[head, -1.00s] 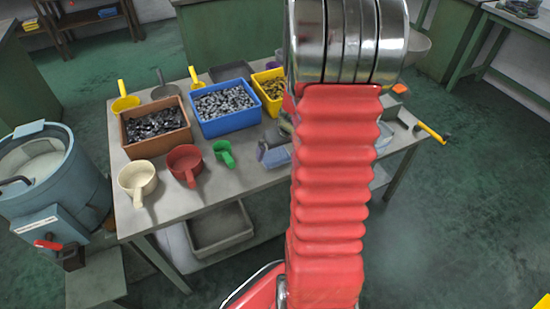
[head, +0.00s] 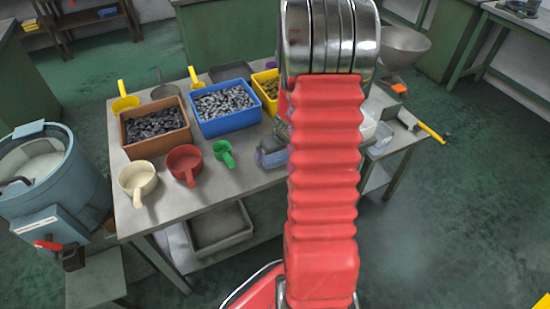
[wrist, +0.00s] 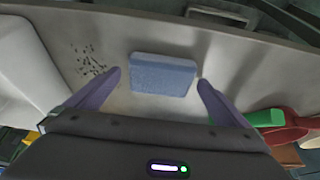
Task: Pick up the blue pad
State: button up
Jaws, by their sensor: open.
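The blue pad (wrist: 162,76) is a rectangular block lying on the grey metal table (wrist: 120,28) in the wrist view. My gripper (wrist: 160,80) is open, with one purple-grey finger on each side of the pad's near part. Gaps show between the pad and both fingertips, and nothing is held. The height of the fingertips above the table is hard to tell. In the head view my red arm covers the middle of the table, and I cannot clearly make out the pad or the jaws there.
A green scoop (wrist: 264,118) and a red scoop (wrist: 285,122) lie right of my gripper. A white container (wrist: 28,65) stands left. Dark crumbs (wrist: 88,62) lie near the left finger. Brown (head: 157,138) and blue (head: 228,117) bins stand on the table's left part.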

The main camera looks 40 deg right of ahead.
aim_at(275, 157)
jog(key=c, duration=1.1)
notch_tip(275, 157, up, 10)
dwell(0.6)
dwell(0.4)
jog(key=o, duration=0.4)
jog(key=c, duration=0.3)
jog(key=shift+a, duration=0.1)
